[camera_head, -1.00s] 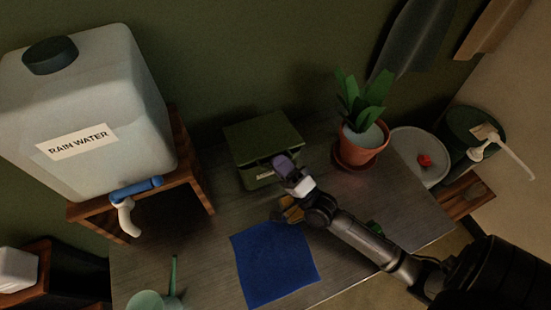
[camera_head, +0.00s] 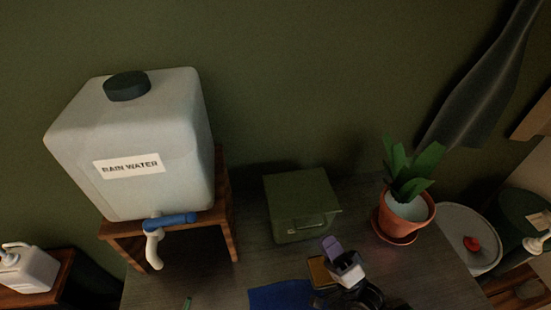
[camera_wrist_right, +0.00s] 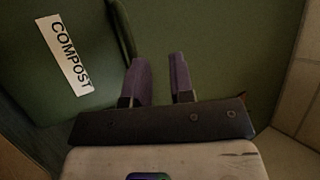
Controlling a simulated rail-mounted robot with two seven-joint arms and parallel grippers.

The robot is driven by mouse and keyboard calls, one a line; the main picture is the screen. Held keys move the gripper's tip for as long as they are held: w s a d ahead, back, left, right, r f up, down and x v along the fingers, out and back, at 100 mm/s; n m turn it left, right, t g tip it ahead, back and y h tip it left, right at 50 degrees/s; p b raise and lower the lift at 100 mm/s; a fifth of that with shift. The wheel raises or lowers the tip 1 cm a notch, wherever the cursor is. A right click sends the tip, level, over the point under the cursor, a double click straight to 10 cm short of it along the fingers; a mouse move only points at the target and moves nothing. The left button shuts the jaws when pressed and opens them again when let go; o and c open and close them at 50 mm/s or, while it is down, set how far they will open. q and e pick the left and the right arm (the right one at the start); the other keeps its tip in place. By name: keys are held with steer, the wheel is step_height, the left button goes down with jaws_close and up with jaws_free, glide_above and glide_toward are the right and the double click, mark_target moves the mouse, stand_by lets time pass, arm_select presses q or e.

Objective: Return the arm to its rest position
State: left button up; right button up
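My right gripper (camera_head: 335,257) shows low in the head view, in front of the green lidded box (camera_head: 302,205) and over the grey table. In the right wrist view its two purple fingers (camera_wrist_right: 160,78) stand apart with an empty gap between them, so it is open and holds nothing. Behind the fingers is a green surface with a white label reading COMPOST (camera_wrist_right: 66,54). Most of my right arm is cut off by the bottom edge of the head view. My left gripper is not in view.
A rain water tank (camera_head: 135,150) with a blue-handled tap (camera_head: 163,222) stands on a wooden stand at left. A potted plant (camera_head: 405,206) is right of the box. A blue cloth (camera_head: 280,297) and a yellow-brown block (camera_head: 319,271) lie near the gripper.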

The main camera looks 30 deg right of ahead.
steer(key=s+a+r+n+g+y+p, duration=0.1)
steer(key=s+a+n+g+y+p, duration=0.2)
steer(key=a+n+g+p, duration=0.65)
steer(key=s+d+r+n+g+h+p, duration=0.1)
steer(key=s+n+g+h+p, duration=0.1)
steer(key=s+g+p, duration=0.3)
steer(key=s+d+r+n+g+h+p, duration=0.1)
steer(key=s+r+n+g+h+p, duration=0.1)
steer(key=s+n+g+p, duration=0.3)
steer(key=s, duration=0.3)
steer(key=shift+r+h+p, duration=0.3)
steer(key=shift+h+p, duration=0.05)
steer(key=shift+h, duration=0.05)
steer(key=shift+g, duration=0.25)
